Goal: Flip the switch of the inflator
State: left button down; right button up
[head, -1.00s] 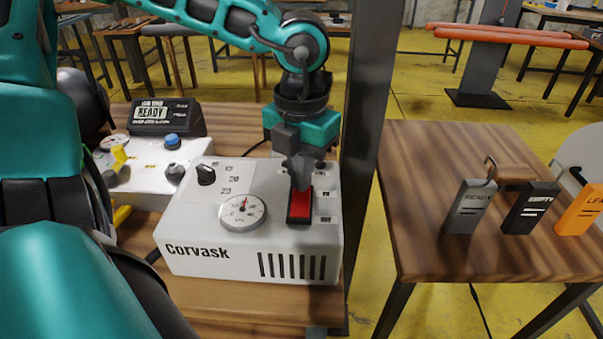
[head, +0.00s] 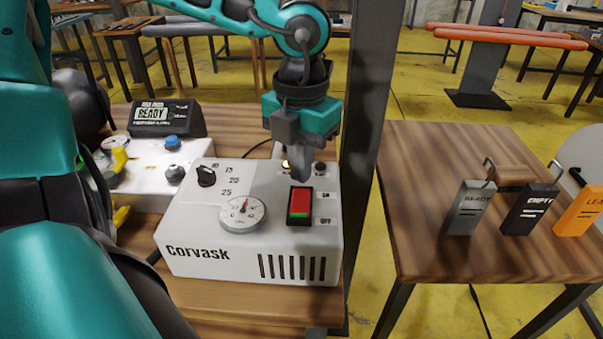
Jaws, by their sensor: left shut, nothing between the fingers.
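The inflator (head: 195,240) is a white box marked "Corvask" on a wooden table. Its switch (head: 299,203) is a red rocker in a black frame, with a green strip at its near end and ON and OFF labels beside it. My left gripper (head: 299,177) is shut and empty, pointing down just beyond the far end of the switch; it looks slightly raised, and I cannot tell whether it touches the panel. The inflator also has a round gauge (head: 243,213) and a black knob (head: 206,176). My right gripper is not in view.
A second white device (head: 150,180) and a black display box (head: 165,118) reading READY stand left of the inflator. A dark post (head: 365,130) rises close on its right. A side table (head: 430,240) holds grey, black and orange tags (head: 468,207).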

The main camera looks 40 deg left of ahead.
aim_at(300, 194)
pick_arm(q)
jog(key=shift+r+p, duration=0.85)
jog(key=shift+r, duration=1.25)
jog(key=shift+s, duration=0.1)
